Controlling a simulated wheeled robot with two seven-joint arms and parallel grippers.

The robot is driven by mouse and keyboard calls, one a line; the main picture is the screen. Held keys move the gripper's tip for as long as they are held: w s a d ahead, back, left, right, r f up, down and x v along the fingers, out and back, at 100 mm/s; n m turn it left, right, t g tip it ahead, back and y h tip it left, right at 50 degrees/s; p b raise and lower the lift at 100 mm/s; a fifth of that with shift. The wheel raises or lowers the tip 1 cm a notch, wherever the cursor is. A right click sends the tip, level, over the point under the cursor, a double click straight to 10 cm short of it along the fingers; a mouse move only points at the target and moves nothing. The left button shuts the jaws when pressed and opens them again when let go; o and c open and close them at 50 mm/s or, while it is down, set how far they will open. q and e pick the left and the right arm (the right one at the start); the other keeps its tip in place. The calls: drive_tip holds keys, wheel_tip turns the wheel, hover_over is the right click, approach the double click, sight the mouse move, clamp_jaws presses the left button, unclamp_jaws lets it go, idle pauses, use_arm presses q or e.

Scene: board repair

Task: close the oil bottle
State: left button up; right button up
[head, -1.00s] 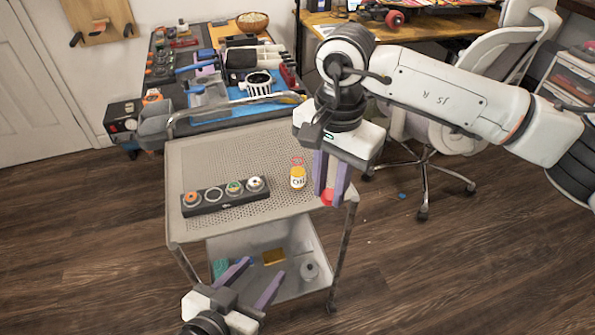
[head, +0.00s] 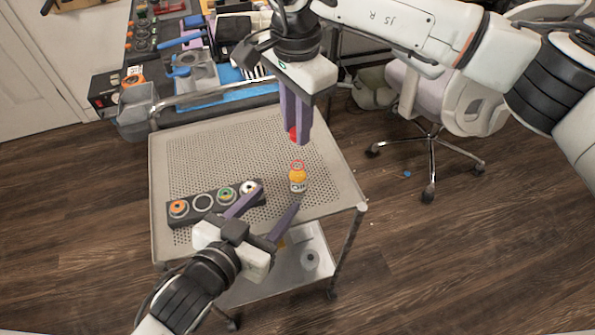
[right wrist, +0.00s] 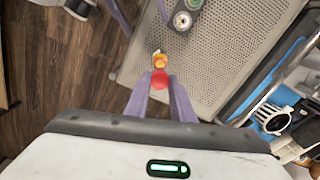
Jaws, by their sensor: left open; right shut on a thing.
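The oil bottle (head: 298,180), yellow with a pale label and a red-rimmed top, stands upright on the perforated cart top (head: 215,150). It also shows in the right wrist view (right wrist: 159,60), partly behind the cap. My right gripper (head: 294,137) is shut on a red cap (head: 292,132), above and behind the bottle in the head view. The cap also shows between the fingertips in the right wrist view (right wrist: 160,80). My left gripper (head: 277,197) is open and empty, with its fingers spread just in front of and left of the bottle, apart from it.
A black holder (head: 215,209) with several round parts sits left of the bottle, with a left finger close over its right end. The back of the cart top is clear. A cluttered workbench with a blue mat (head: 232,104) and an office chair (head: 450,100) stand behind.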

sight(293, 181)
use_arm(q)
drive_tip(key=x, duration=1.2)
drive_tip(key=shift+f, duration=0.15)
use_arm(e)
drive_tip(key=shift+w, duration=0.1)
use_arm(q)
clamp_jaws()
use_arm(e)
drive_tip(key=shift+f, duration=2.55)
